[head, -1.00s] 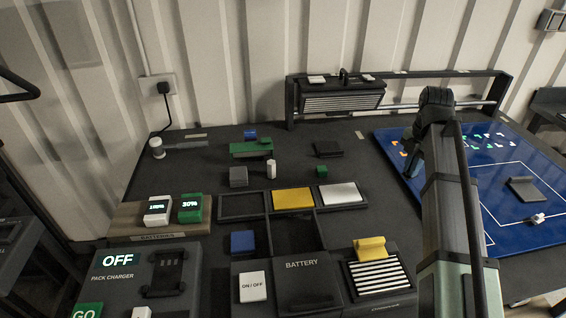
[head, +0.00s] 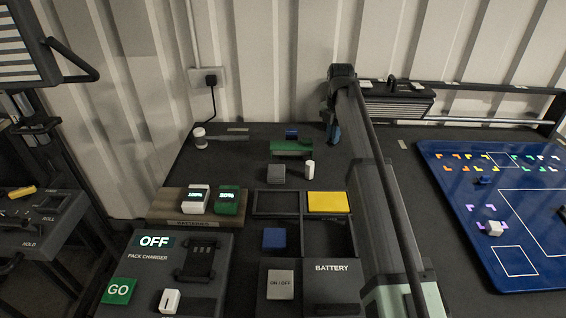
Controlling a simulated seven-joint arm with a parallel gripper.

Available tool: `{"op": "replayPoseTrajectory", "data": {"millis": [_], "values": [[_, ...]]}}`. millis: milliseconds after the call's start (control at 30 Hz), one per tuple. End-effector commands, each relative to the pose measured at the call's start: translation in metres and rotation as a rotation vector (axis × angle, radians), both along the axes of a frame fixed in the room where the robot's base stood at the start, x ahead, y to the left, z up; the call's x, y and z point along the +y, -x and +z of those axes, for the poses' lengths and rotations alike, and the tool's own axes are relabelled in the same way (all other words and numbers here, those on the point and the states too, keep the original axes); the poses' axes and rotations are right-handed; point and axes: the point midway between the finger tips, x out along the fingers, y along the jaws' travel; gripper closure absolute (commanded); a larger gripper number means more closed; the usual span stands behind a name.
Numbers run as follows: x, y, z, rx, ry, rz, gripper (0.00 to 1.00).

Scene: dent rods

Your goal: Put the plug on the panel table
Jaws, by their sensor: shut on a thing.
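My gripper (head: 333,128) is over the back part of the dark table (head: 240,160), right of a green block. It is seen from behind and partly covered by my arm. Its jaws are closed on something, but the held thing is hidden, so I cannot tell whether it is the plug. A black plug-like piece (head: 211,83) with a cord sits in the wall socket at the back. The table carries a battery panel (head: 332,269) at the front and a pack charger panel (head: 153,255) reading OFF at the front left.
A green block (head: 292,147), grey cube (head: 278,174) and white cylinder (head: 309,167) stand left of my arm. Trays hold yellow (head: 328,201) and blue (head: 273,239) pieces. Two battery packs (head: 212,200) sit left. A blue board (head: 515,185) lies right.

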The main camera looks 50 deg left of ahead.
Motion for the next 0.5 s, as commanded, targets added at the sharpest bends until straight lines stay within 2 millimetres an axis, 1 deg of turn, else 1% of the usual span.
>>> {"op": "replayPoseTrajectory", "data": {"millis": [33,100,200,333,500], "values": [[0.019,-0.014,0.001,0.000,0.001,0.004,1.00],[0.031,-0.027,0.002,0.000,0.001,0.005,1.00],[0.047,-0.041,0.005,0.000,0.001,0.008,1.00],[0.059,-0.053,0.008,0.000,0.001,0.013,1.00],[0.065,-0.059,0.007,0.000,0.001,0.020,1.00]]}}
